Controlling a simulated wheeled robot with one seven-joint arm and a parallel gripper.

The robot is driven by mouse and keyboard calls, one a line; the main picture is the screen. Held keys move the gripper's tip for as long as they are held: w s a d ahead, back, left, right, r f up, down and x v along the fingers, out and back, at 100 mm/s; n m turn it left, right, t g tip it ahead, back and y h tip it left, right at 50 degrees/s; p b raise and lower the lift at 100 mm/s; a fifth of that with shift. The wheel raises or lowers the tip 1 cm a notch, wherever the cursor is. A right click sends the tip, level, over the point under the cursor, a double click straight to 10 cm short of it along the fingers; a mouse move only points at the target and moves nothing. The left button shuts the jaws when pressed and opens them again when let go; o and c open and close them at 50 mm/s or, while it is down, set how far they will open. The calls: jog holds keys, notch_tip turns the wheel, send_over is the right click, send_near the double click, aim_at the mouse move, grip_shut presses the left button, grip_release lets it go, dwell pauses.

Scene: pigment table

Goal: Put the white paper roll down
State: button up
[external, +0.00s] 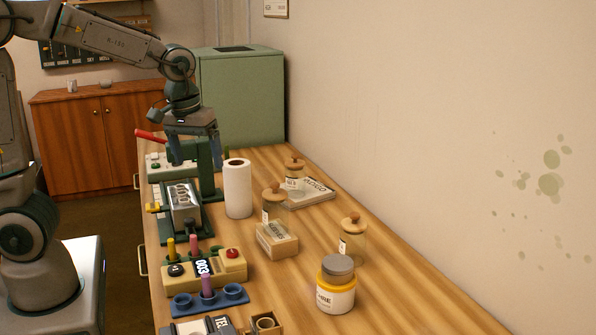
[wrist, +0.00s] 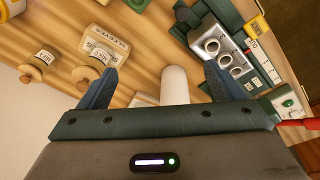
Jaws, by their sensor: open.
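The white paper roll (external: 237,188) stands upright on the wooden table, right of the dark green press-like stand. It also shows in the wrist view (wrist: 174,86), between the two spread fingers and touching neither that I can see. My gripper (external: 193,150) is open in the external view, up and to the left of the roll, with its fingers pointing down. In the wrist view my gripper (wrist: 158,88) shows a finger on each side of the roll, with wide gaps. The lower part of the roll in the wrist view is hidden by the gripper body.
Several cork-lidded jars (external: 353,240) and a booklet (external: 310,193) stand to the right. A numbered metal device (external: 183,207) and a beige button box (external: 205,268) lie left and in front. A green cabinet (external: 240,100) is behind. Bare tabletop (external: 400,290) lies along the right front.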

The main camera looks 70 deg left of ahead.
jog(key=s+d+f+m, duration=0.1)
jog(key=s+d+m, duration=0.3)
jog(key=s, duration=0.3)
jog(key=s+d+f+m+t+h, duration=0.1)
jog(key=s+d+m, duration=0.3)
jog(key=s+m, duration=0.1)
jog(key=shift+s+d, duration=0.25)
jog(key=shift+s, duration=0.65)
jog(key=shift+f, duration=0.1)
